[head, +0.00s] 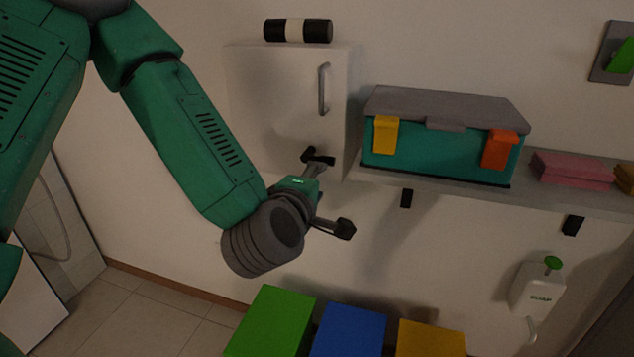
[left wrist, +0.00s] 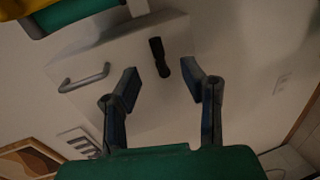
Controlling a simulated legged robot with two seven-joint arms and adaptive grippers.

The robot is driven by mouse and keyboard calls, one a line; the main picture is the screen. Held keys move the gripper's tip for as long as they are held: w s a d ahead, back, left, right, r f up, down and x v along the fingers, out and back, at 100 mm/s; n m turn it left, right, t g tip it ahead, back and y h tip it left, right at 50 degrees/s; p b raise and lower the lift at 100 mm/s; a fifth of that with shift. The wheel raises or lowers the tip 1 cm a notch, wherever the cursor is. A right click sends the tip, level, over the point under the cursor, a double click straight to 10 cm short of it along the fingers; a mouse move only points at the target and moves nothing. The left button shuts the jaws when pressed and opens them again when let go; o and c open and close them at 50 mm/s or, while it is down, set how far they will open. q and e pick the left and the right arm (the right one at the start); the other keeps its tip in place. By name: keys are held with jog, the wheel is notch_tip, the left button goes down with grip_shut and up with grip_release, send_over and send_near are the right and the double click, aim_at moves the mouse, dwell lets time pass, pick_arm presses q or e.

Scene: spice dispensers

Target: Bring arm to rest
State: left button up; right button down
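My left gripper (head: 330,192) is raised in front of the wall, just below the white cabinet (head: 285,105). Its fingers are spread apart with nothing between them. In the left wrist view the open left gripper (left wrist: 163,90) shows with both fingers apart. The white cabinet also shows beyond it in that view (left wrist: 130,45), with a grey handle and a dark object past the fingertips. The green left arm (head: 190,140) comes in from the upper left, bent at the elbow. My right gripper is not in view.
A shelf (head: 390,178) holds a teal toolbox (head: 440,155) with a grey lid and pink blocks (head: 572,170). Green (head: 272,325), blue (head: 350,332) and yellow (head: 430,340) boxes stand below. A white dispenser (head: 538,290) hangs at the right. A black-and-white cylinder (head: 296,30) lies on the cabinet.

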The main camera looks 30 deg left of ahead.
pick_arm(q)
jog(key=shift+f, duration=0.15)
jog(key=s+d+f+m+g+h, duration=0.25)
jog(key=s+f+m, duration=0.25)
jog(key=f, duration=0.5)
jog(key=s+d+f+m+g+h, duration=0.2)
jog(key=s+f+m+g, duration=0.3)
jog(key=f, duration=0.6)
jog(key=s+a+f+m+g, duration=0.2)
jog(key=s+f+m, duration=0.3)
jog(key=s, duration=0.4)
jog(key=s+a+f+m+g, duration=0.2)
jog(key=s+f+m+g, duration=0.3)
jog(key=s+f, duration=0.3)
jog(key=shift+s+m+y, duration=0.35)
jog(key=shift+s+m, duration=0.05)
jog(key=shift+s, duration=0.8)
jog(key=shift+w, duration=0.15)
